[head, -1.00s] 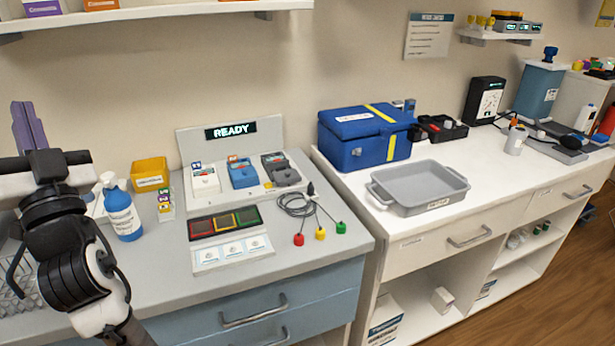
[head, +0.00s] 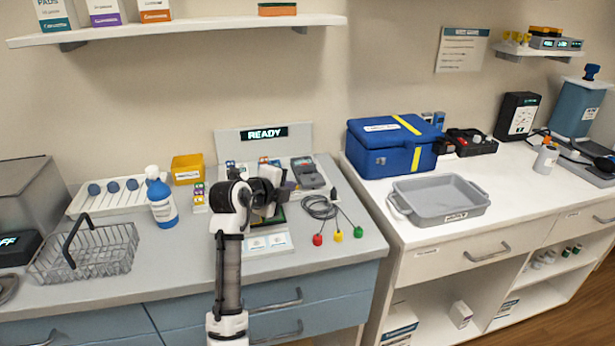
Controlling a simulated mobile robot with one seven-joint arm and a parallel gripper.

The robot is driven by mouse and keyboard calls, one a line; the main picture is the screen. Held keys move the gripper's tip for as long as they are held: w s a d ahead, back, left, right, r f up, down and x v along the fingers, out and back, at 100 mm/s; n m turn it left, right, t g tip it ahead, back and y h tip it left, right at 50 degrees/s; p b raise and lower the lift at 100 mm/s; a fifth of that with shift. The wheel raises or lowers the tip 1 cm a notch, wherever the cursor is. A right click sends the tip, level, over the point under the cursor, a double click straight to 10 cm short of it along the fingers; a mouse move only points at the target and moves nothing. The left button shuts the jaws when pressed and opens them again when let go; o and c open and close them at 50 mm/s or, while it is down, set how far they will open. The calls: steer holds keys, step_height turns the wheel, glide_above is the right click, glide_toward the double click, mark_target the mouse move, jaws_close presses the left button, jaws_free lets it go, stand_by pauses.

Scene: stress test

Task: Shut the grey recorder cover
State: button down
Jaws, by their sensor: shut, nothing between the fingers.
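The grey recorder (head: 308,173) sits at the right end of the row of recorders, in front of the READY panel (head: 240,145). At this size I cannot tell how far its cover stands open. My gripper (head: 286,184) is shut and empty, just left of the grey recorder and in front of the row. I cannot tell whether it touches anything. My gripper and wrist hide most of the white and blue recorders and much of the coloured tray in front.
Coiled cables (head: 322,207) with red, yellow and green ends lie right of my gripper. A blue case (head: 390,146) and grey tray (head: 440,197) occupy the right counter.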

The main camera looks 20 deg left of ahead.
steer(key=p, duration=0.3)
glide_toward(301, 176)
steer(key=w+d, duration=0.1)
steer(key=w+d+f, duration=0.1)
steer(key=w+d, duration=0.2)
steer(key=d, duration=0.1)
steer(key=shift+w+f, duration=0.15)
steer(key=shift+f, duration=0.2)
steer(key=shift+w+a+f+b, duration=0.1)
steer(key=shift+w+a+b, duration=0.15)
steer(key=shift+b, duration=0.45)
steer(key=w+b, duration=0.1)
steer(key=w+a+b, duration=0.2)
steer(key=shift+w+a+f, duration=0.1)
steer(key=shift+w+f, duration=0.05)
steer(key=shift+f, duration=0.15)
steer(key=shift+w+a+r+b, duration=0.1)
steer(key=shift+w+a+b, duration=0.15)
steer(key=shift+b, duration=0.2)
steer(key=shift+w+r, duration=0.25)
steer(key=shift+r, duration=0.05)
steer(key=shift+s, duration=0.1)
